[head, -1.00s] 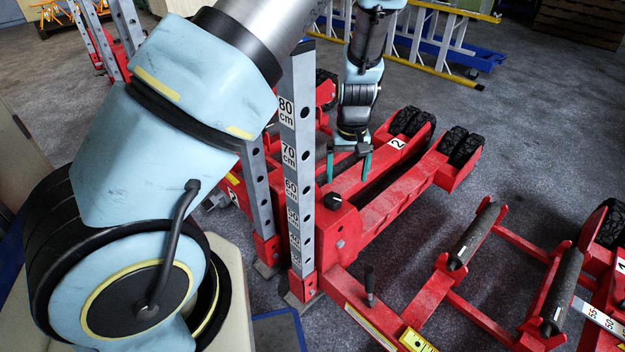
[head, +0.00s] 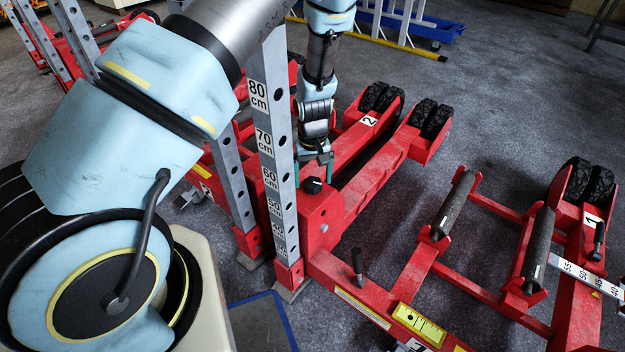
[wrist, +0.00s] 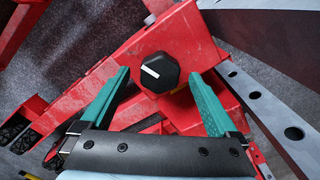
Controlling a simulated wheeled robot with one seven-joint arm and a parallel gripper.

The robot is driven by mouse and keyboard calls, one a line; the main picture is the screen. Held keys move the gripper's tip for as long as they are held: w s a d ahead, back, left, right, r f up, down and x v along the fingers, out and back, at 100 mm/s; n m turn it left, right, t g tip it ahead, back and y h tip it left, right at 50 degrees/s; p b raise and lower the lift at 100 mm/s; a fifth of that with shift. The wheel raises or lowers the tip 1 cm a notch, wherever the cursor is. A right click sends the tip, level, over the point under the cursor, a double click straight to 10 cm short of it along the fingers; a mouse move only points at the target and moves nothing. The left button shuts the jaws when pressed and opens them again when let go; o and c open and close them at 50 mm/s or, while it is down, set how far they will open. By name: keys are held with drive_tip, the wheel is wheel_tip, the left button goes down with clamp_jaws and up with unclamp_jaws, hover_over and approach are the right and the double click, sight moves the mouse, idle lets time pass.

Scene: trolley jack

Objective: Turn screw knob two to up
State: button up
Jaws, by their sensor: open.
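The black screw knob (head: 312,185) sits on the red jack (head: 350,192) whose beam carries a "2" label (head: 369,121). In the wrist view the knob (wrist: 158,72) is round, faceted and has a white pointer mark towards the upper left. My gripper (head: 315,163) is open, with its teal fingers pointing down just above and behind the knob in the head view. In the wrist view my gripper (wrist: 159,76) has one finger on each side of the knob, with visible gaps. Contact with the knob does not show.
A tall grey perforated post (head: 268,145) with height labels stands close left of the knob. A second jack labelled "1" (head: 592,219) stands at the right, with black rollers (head: 455,205) between.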

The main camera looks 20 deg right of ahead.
drive_tip(key=shift+f, duration=0.3)
drive_tip(key=shift+c, duration=0.3)
drive_tip(key=c, duration=1.3)
